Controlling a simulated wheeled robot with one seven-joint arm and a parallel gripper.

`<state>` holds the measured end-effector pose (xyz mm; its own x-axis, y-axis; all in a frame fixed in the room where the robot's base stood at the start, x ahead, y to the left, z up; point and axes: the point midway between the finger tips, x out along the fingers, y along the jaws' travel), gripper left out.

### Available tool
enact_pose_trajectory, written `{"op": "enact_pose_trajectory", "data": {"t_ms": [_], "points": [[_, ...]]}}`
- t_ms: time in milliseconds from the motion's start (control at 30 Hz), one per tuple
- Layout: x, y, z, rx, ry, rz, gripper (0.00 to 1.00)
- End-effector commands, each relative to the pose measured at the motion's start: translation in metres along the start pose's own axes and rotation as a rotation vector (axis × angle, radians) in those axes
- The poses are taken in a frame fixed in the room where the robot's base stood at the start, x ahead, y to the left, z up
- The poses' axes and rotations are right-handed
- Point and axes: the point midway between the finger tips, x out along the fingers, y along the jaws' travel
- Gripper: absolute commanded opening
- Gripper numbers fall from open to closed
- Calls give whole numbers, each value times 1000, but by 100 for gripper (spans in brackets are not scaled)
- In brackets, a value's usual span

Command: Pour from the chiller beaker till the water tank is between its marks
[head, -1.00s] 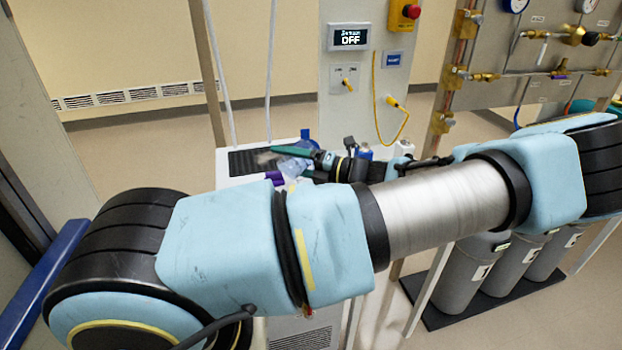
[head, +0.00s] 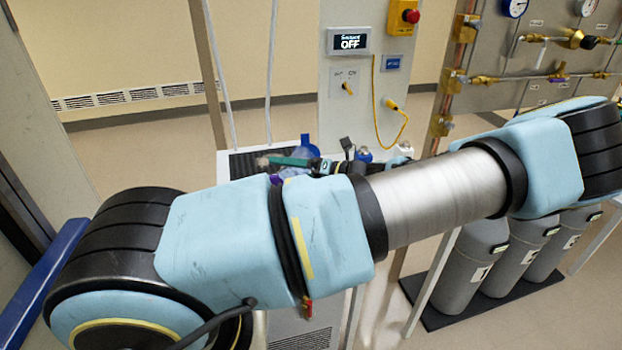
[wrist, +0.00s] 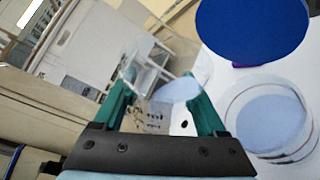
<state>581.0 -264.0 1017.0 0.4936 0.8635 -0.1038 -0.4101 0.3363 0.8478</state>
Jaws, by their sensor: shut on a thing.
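My gripper (wrist: 163,104) shows in the wrist view with its two green fingers shut on a clear beaker (wrist: 153,118). The beaker has dark print on its wall and pale blue liquid inside, and it looks tilted in this turned view. Right of it stands a clear round vessel (wrist: 232,121) with pale blue liquid and thin ring lines, seemingly the water tank. I cannot tell where its level lies against the marks. The beaker is beside the vessel, and no stream shows between them. In the head view a green finger (head: 287,161) shows past my arm, which hides most of the bench top.
A dark blue disc (wrist: 252,28) is close above the vessel in the wrist view. A white bench with a dark grille (head: 243,164) stands behind my arm. A panel display (head: 349,41) reads OFF. Grey cylinders (head: 470,268) and a gas-pipe board are at the right.

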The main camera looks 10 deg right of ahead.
Motion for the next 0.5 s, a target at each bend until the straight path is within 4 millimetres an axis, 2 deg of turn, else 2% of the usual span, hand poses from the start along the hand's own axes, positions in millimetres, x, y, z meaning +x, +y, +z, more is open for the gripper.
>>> {"op": "enact_pose_trajectory", "data": {"t_ms": [33, 67, 133, 367, 500], "points": [[-1, 10, 6, -48, 8, -22, 10], [-1, 11, 6, -79, 13, -34, 10], [-1, 0, 1, -133, 19, -57, 10], [0, -4, 0, -169, 23, -71, 10], [0, -8, -4, -247, 33, -104, 10]]}}
